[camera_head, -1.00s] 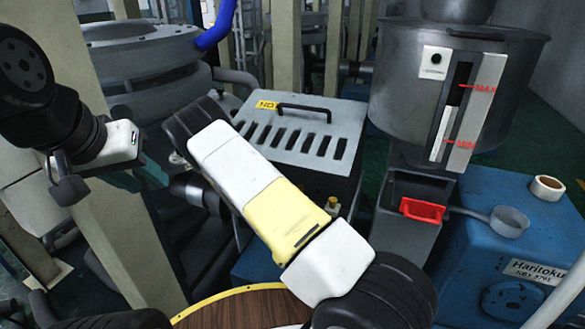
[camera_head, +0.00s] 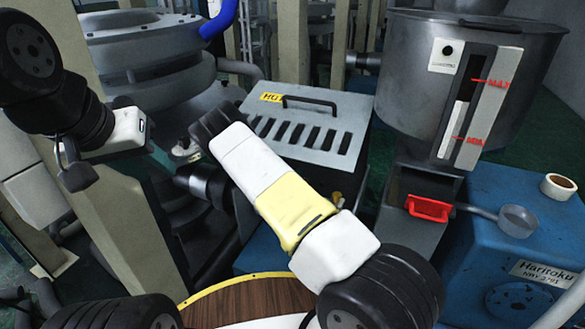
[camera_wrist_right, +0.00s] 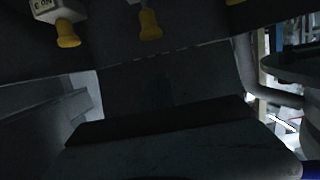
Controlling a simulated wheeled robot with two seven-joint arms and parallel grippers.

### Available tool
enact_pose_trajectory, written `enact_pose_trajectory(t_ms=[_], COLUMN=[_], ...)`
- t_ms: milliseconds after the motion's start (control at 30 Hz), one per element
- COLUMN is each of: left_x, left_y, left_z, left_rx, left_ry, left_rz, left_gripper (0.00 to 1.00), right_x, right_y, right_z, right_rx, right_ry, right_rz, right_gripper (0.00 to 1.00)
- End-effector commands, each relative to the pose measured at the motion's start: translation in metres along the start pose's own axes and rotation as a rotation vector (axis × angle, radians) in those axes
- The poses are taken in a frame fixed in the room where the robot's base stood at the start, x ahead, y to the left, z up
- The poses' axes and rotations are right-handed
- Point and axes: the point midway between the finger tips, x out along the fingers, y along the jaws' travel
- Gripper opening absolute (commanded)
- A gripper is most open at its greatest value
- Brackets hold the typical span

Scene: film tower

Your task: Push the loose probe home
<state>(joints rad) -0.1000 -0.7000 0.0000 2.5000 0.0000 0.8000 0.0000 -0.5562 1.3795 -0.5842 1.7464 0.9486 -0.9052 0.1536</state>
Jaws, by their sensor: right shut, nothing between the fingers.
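In the right wrist view, a pale block marked NO 3 (camera_wrist_right: 50,10) with a yellow knob (camera_wrist_right: 68,34) hangs at the top left. A second yellow knob (camera_wrist_right: 150,24) is to its right. I cannot tell which is the loose probe or how deep either sits. In the head view, my right forearm reaches up and left to its dark wrist, beside the slotted grey box (camera_head: 310,125). The right gripper's fingertips are hidden there; its jaws are shut and empty. My left gripper (camera_head: 76,170) is at far left, away from the box; its opening is unclear.
A steel hopper (camera_head: 405,85) stands right of the box, above a red-handled scoop (camera_head: 428,208). A blue machine (camera_head: 490,265) with a tape roll (camera_head: 558,186) is at right. A round wooden top (camera_head: 235,305) is in front. A pale post (camera_head: 115,215) stands near my left arm.

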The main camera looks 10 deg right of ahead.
Motion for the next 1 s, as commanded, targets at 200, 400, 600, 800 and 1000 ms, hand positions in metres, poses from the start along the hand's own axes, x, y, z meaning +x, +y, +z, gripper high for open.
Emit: enact_pose_trajectory(t_ms=[200, 400, 600, 800, 1000], left_x=[0.0, 0.0, 0.0, 0.0, 0.0], left_y=[0.0, 0.0, 0.0, 0.0, 0.0], left_z=[0.0, 0.0, 0.0, 0.0, 0.0], left_rx=[0.0, 0.0, 0.0, 0.0, 0.0], left_ry=[0.0, 0.0, 0.0, 0.0, 0.0], left_rz=[0.0, 0.0, 0.0, 0.0, 0.0], left_gripper=[0.36, 0.36, 0.36, 0.36, 0.36], right_x=[0.035, 0.041, 0.042, 0.042, 0.045], right_y=[0.0, 0.0, 0.0, 0.0, 0.001], right_z=[0.013, 0.034, 0.039, 0.039, 0.054], right_rx=[-0.004, -0.002, -0.001, 0.0, -0.001], right_ry=[-0.002, -0.001, -0.001, -0.001, -0.003], right_rz=[-0.001, 0.0, 0.0, 0.0, 0.0], right_gripper=[0.0, 0.0, 0.0, 0.0, 0.0])
